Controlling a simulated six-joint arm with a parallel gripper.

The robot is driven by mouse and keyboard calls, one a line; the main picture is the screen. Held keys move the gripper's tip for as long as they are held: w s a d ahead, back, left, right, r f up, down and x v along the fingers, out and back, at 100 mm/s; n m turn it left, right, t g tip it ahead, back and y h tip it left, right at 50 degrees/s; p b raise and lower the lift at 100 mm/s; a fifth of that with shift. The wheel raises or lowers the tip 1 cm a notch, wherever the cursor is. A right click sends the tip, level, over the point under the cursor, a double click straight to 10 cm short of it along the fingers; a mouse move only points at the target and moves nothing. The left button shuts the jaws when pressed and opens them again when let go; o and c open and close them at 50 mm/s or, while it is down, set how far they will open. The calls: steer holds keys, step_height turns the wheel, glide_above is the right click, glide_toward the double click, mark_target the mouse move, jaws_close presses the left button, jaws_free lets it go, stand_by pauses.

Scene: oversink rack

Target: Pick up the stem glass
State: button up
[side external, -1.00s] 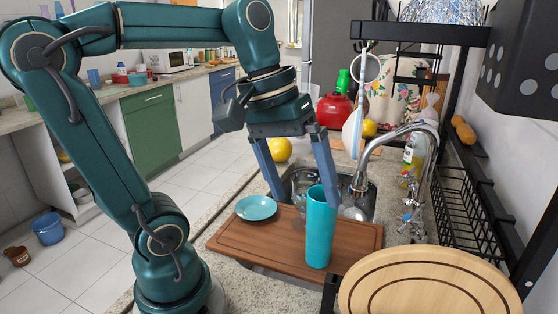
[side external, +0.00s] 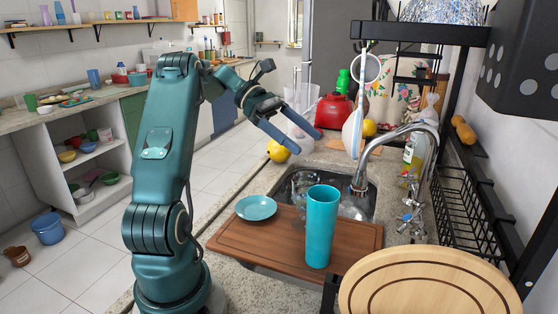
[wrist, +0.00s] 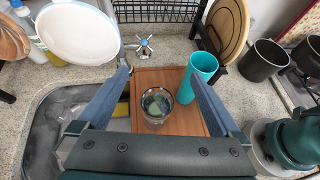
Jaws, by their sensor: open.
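The stem glass (side external: 304,187) is clear and stands on the brown cutting board (side external: 285,243), partly hidden behind the teal tumbler (side external: 320,228) in the side view. In the wrist view the glass (wrist: 157,107) shows from above, in the middle, beyond my gripper's body, with the tumbler (wrist: 198,75) to its right. My gripper (side external: 309,144) is open and empty, raised above and behind the glass and apart from it. Its two fingers spread to either side of the glass in the wrist view.
A small blue plate (side external: 256,207) lies at the board's left end. The sink (side external: 355,200) with its curved faucet (side external: 400,130) is behind the board. A round wooden board (side external: 430,285) stands in front, and a black rack (side external: 465,215) at right. Yellow fruit (side external: 278,151) sits below my gripper.

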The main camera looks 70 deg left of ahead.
mark_target(305, 202)
steer(key=f, duration=1.1)
steer(key=shift+d+f, duration=0.15)
steer(key=shift+d, duration=0.05)
steer(key=shift+x, duration=2.6)
steer(key=c, duration=1.3)
steer(key=shift+c, duration=0.8)
